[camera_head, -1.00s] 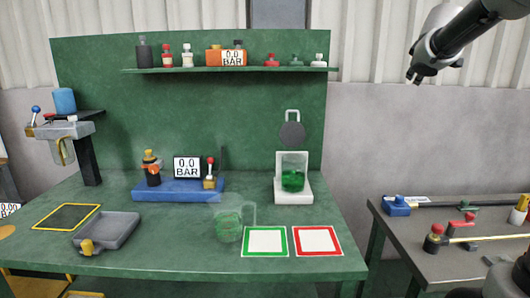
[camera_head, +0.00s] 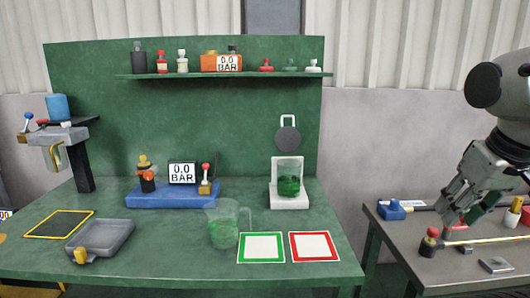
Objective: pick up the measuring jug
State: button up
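The measuring jug (camera_head: 224,229) is a clear see-through jug with a handle on its right side and green contents or markings low down. It stands upright on the green workbench (camera_head: 185,262) near the front edge, just left of the green-framed white square. My gripper (camera_head: 452,208) is at the right of the view, over the grey side table and well to the right of the jug. Its fingers point down and left. They look apart with nothing visible between them, though dark table items lie behind them.
A green-framed square (camera_head: 261,247) and a red-framed square (camera_head: 314,246) lie right of the jug. A beaker of green liquid (camera_head: 289,179) sits on a white stand behind. A blue gauge unit (camera_head: 172,194) and grey tray (camera_head: 101,238) stand left. The side table (camera_head: 400,238) holds several tools.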

aim_at(223, 214)
jog(key=j+z, duration=0.5)
jog(key=j, duration=1.35)
jog(key=k, duration=0.05)
